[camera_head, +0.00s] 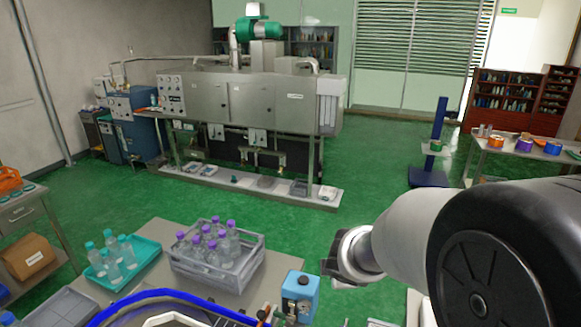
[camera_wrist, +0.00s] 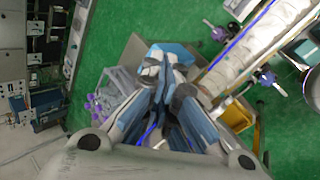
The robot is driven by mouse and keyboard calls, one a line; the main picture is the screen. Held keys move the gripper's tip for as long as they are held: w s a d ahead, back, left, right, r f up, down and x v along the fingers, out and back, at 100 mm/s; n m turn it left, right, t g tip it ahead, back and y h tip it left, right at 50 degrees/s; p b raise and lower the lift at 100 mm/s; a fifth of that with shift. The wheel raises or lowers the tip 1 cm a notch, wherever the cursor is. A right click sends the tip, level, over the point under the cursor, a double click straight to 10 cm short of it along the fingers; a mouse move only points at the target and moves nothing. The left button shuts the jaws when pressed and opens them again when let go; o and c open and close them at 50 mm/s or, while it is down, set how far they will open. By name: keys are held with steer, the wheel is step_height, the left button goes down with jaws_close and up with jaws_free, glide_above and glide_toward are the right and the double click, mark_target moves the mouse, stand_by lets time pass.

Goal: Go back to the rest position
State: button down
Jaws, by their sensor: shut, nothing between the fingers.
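My gripper (camera_wrist: 167,72) shows in the middle of the wrist view. Its fingers are together with nothing between them. It hangs above the table, over or close to a light blue box, and touches nothing that I can make out. In the head view my arm reaches in from the right, and its wrist end is above the table's right side; the fingers cannot be made out there. The blue box (camera_head: 299,296) stands at the table's right edge in the head view. It is partly hidden behind my fingers in the wrist view (camera_wrist: 178,52).
A grey crate (camera_head: 232,281) holds several purple-capped bottles. A teal tray (camera_head: 148,248) left of it holds several teal-capped bottles. A blue-edged machine (camera_head: 160,294) is at the bottom. A long steel machine (camera_head: 250,100) stands behind, with open green floor (camera_head: 270,222) between.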

steer(key=s+d+m+g+h+b, duration=0.1)
steer(key=s+d+m+b, duration=0.3)
steer(key=s+m, duration=0.3)
steer(key=s+d+m+h+b, duration=0.1)
steer(key=s+d+m+b, duration=0.25)
steer(key=s, duration=0.55)
steer(key=s+a+f+m+g+y+b, duration=0.1)
steer(key=s+a+f+m+b, duration=0.1)
steer(key=s, duration=0.5)
steer(key=s+a+f+m+y+b, duration=0.2)
steer(key=s+a+f+m+b, duration=0.1)
steer(key=s, duration=0.4)
steer(key=shift+m+g+b, duration=0.4)
steer(key=shift+m+b, duration=0.05)
steer(key=shift+m, duration=0.8)
